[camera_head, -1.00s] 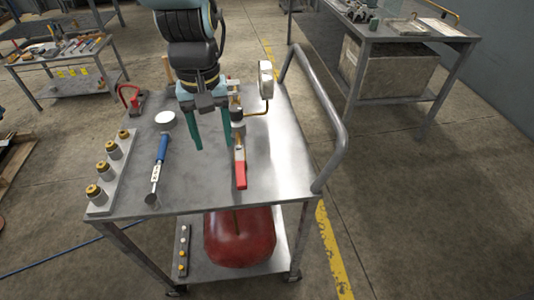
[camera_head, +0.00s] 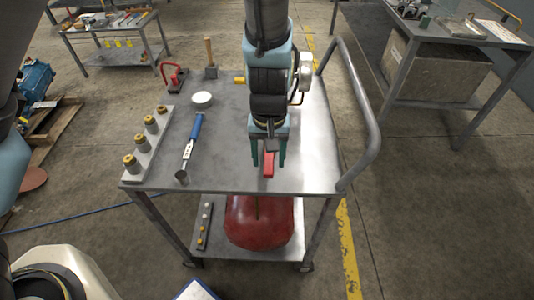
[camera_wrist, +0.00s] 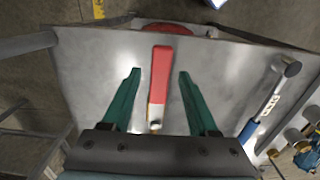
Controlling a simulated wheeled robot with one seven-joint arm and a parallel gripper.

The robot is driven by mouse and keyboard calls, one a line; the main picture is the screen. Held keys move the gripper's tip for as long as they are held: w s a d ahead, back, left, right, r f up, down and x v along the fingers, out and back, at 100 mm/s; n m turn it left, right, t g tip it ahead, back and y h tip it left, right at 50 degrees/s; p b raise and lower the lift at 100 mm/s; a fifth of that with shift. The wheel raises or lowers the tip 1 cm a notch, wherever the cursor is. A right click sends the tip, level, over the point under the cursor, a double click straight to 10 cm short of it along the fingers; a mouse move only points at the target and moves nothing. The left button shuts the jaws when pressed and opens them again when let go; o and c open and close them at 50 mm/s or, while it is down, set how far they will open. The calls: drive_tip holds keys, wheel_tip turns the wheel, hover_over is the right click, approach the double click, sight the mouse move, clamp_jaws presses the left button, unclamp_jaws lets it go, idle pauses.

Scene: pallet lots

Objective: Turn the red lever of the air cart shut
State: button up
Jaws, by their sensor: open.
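The red lever (camera_head: 269,165) of the air cart points toward the front edge of the cart top (camera_head: 225,150). In the wrist view the red lever (camera_wrist: 160,75) lies between my gripper's two green fingers, with a gap on each side. My gripper (camera_head: 269,163) is open above the lever's end, and I see no contact. My arm hides the valve body and most of the lever's base in the head view. The red tank (camera_head: 258,222) sits on the cart's lower shelf.
A blue-handled wrench (camera_head: 191,146) lies left of the lever. A rail of brass fittings (camera_head: 147,145) runs along the left edge. A white round lid (camera_head: 202,98) and a red clamp-like tool (camera_head: 173,78) are farther back. The cart's grey handle (camera_head: 365,120) rises on the right.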

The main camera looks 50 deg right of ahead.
drive_tip(key=shift+f, duration=0.1)
clamp_jaws()
idle(0.5)
idle(0.9)
